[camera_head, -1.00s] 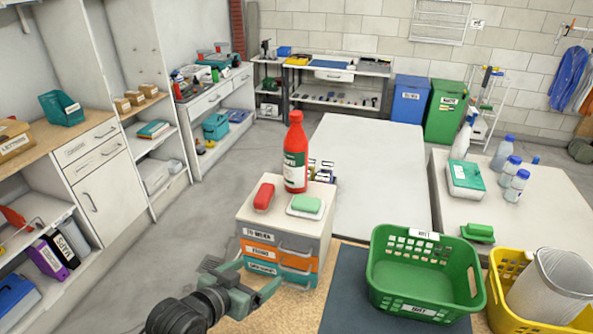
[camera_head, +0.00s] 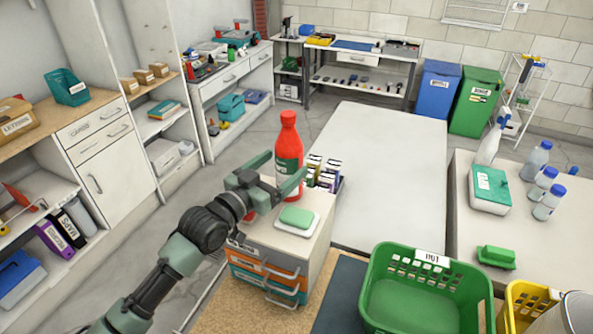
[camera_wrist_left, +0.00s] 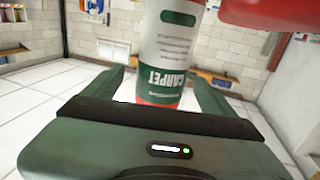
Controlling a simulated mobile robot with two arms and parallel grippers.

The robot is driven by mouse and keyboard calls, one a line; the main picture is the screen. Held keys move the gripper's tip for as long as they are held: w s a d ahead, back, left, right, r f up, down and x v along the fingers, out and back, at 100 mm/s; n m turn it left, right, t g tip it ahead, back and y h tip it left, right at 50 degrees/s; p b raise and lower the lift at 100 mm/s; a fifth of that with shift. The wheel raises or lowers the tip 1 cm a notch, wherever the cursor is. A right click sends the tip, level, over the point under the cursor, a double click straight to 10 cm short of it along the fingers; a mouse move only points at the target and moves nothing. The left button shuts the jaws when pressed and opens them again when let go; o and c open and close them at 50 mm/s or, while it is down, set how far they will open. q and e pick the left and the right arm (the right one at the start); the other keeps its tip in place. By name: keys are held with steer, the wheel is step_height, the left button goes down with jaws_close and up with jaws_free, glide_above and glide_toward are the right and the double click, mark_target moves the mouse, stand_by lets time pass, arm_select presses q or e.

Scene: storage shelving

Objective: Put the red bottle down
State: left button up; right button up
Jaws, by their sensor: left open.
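The red bottle (camera_head: 289,140) stands upright on top of a small drawer unit (camera_head: 315,248). It has a green and white label; in the left wrist view the bottle (camera_wrist_left: 172,50) shows its label upside down, with the word CARPET. My left gripper (camera_head: 284,166) is open at the bottle's lower part, with the bottle between its fingers (camera_wrist_left: 165,88). I cannot tell whether the fingers touch it. The gripper hides part of the bottle's lower side. My right gripper is not in view.
A green sponge on a white dish (camera_head: 296,217) sits in front of the bottle, and several small boxes (camera_head: 322,172) stand right behind it. A green basket (camera_head: 420,300) is at the lower right. The large white table top (camera_head: 385,160) is bare.

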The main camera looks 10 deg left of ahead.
mark_target(297, 148)
arm_select(q)
steer(key=shift+w+d+r+p, duration=0.3)
steer(key=shift+w+p, duration=0.1)
steer(key=shift+w, duration=0.2)
steer(key=shift+w+d+r+p, duration=0.25)
steer(key=shift+w+p, duration=0.1)
steer(key=shift+w, duration=0.25)
steer(key=p+x, duration=0.1)
steer(key=x, duration=0.2)
steer(key=shift+w, duration=0.25)
steer(key=shift+w+d+f, duration=0.1)
steer(key=shift+w, duration=0.15)
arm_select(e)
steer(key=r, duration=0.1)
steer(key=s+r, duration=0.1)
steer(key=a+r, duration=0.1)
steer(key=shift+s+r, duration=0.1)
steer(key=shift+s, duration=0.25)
arm_select(q)
steer(key=c, duration=0.4)
jaws_close()
steer(key=shift+w, duration=0.1)
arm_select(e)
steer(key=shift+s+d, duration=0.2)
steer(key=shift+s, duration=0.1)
